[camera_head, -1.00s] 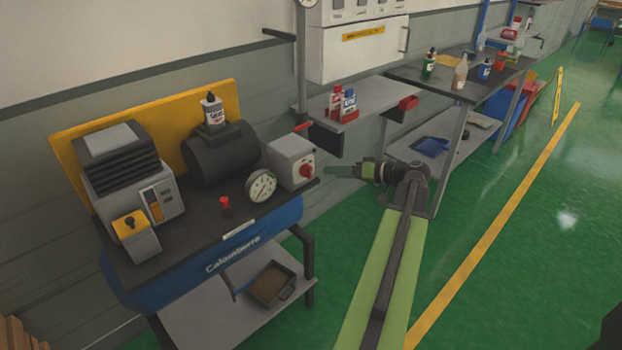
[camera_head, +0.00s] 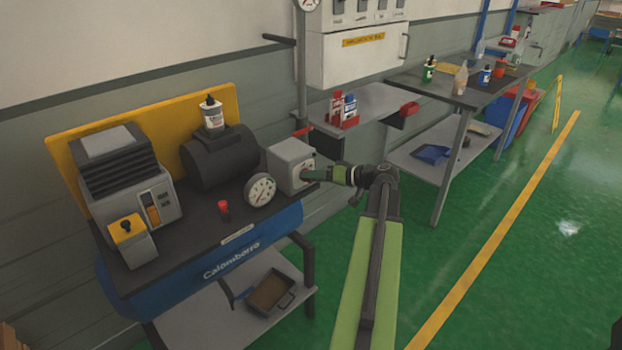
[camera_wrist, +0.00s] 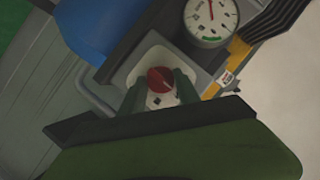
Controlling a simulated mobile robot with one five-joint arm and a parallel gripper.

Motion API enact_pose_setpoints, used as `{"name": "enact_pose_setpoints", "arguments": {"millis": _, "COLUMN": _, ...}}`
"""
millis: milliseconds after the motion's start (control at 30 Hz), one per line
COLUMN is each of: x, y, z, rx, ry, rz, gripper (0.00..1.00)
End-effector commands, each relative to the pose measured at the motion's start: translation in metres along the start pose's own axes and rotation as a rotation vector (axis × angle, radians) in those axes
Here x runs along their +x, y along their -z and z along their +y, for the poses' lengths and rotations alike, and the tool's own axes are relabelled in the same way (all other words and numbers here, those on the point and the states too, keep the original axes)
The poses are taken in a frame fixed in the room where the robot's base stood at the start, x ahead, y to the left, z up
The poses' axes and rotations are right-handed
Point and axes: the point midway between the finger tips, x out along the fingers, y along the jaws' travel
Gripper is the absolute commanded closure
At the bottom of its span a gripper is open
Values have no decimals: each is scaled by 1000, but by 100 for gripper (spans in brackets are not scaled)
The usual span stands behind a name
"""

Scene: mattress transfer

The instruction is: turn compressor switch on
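The compressor switch is a red round knob (camera_wrist: 160,79) on a light grey box (camera_head: 286,160) at the right end of the compressor bench. In the wrist view the knob shows between and just beyond the two green fingers of my gripper (camera_wrist: 160,95). The fingers stand apart, with a gap to the knob visible. In the head view my gripper (camera_head: 306,174) reaches the box's front face from the right and hides most of the knob. Whether a finger touches it I cannot tell.
A round pressure gauge (camera_head: 260,190) stands just left of the box, and it also shows in the wrist view (camera_wrist: 211,16). A small red button (camera_head: 223,207) and a black cylinder (camera_head: 219,157) are farther left. A shelf (camera_head: 371,104) with bottles is behind. Green floor (camera_head: 540,220) is free on the right.

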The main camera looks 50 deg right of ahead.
Motion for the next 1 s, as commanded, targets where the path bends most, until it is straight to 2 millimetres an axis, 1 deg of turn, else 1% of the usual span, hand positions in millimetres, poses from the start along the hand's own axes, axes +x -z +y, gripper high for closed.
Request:
{"name": "enact_pose_setpoints", "arguments": {"millis": 33, "x": 0, "y": 0, "z": 0, "rx": 0, "ry": 1, "rz": 0, "gripper": 74}}
{"name": "enact_pose_setpoints", "arguments": {"millis": 233, "x": 0, "y": 0, "z": 0, "rx": 0, "ry": 1, "rz": 0, "gripper": 100}}
{"name": "enact_pose_setpoints", "arguments": {"millis": 267, "x": 4, "y": -15, "z": -19, "rx": -2, "ry": 4, "rz": -3, "gripper": 100}}
{"name": "enact_pose_setpoints", "arguments": {"millis": 300, "x": 3, "y": -6, "z": -9, "rx": -1, "ry": 4, "rz": -3, "gripper": 100}}
{"name": "enact_pose_setpoints", "arguments": {"millis": 333, "x": 3, "y": -5, "z": -7, "rx": 0, "ry": 5, "rz": -3, "gripper": 100}}
{"name": "enact_pose_setpoints", "arguments": {"millis": 467, "x": 4, "y": -3, "z": -4, "rx": 12, "ry": 15, "rz": -4, "gripper": 100}}
{"name": "enact_pose_setpoints", "arguments": {"millis": 667, "x": 4, "y": -2, "z": 0, "rx": 81, "ry": 49, "rz": 5, "gripper": 100}}
{"name": "enact_pose_setpoints", "arguments": {"millis": 1000, "x": 5, "y": -4, "z": 6, "rx": 335, "ry": 170, "rz": 29, "gripper": 100}}
